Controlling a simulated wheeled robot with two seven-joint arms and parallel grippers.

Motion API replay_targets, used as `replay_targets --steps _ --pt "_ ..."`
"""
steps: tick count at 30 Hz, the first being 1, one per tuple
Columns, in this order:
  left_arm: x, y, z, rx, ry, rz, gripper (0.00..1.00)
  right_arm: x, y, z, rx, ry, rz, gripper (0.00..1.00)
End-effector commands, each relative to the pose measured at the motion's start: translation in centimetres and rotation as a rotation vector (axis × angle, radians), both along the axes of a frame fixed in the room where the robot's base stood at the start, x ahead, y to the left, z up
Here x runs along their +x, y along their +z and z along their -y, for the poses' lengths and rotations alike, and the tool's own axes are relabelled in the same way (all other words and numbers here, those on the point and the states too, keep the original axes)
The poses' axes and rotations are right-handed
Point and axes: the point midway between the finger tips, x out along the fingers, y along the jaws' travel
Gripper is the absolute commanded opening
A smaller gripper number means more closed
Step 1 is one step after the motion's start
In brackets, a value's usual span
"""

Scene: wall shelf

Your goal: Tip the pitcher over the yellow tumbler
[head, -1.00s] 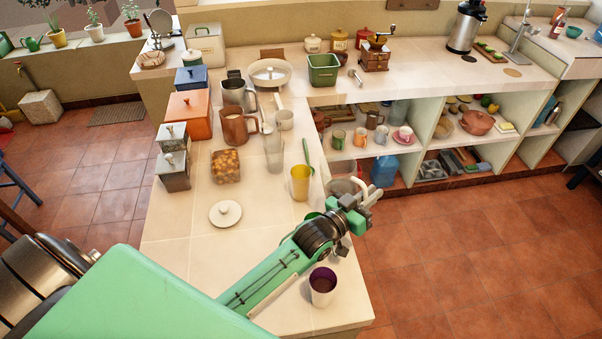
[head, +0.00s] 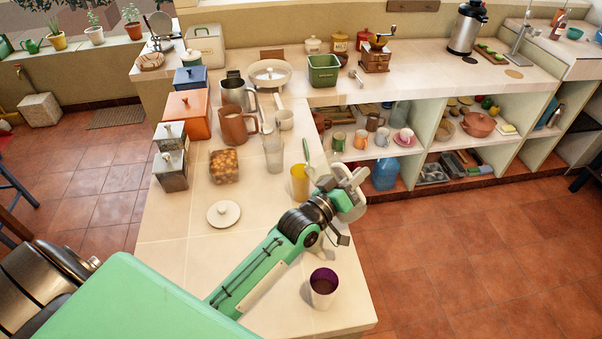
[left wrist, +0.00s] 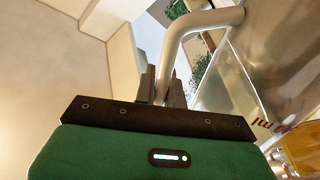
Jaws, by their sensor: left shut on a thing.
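My left gripper (head: 345,182) is shut on the pale handle of the pitcher, and the handle passes between the fingers in the left wrist view (left wrist: 162,85). There the clear pitcher (left wrist: 228,85) with red markings fills the right side. In the head view the pitcher is largely hidden by the gripper and hard to make out; its exact tilt cannot be told. The yellow tumbler (head: 299,182) stands upright on the counter, just left of the gripper. A yellow thing at the wrist view's lower right edge looks like the tumbler (left wrist: 302,152). My right gripper is not in view.
The counter's right edge drops to the floor.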

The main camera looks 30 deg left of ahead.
Motion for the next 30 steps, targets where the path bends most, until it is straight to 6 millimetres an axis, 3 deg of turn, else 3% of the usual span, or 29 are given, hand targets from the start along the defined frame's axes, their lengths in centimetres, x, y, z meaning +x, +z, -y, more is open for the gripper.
replay_targets --steps 9,30 --pt "0.2 0.5 -1.0 -0.148 0.0 -0.021 0.0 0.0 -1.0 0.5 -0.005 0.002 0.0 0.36" --pt "0.2 0.7 -1.3 -0.193 -0.003 -0.028 0.0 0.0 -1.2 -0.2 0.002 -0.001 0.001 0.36"
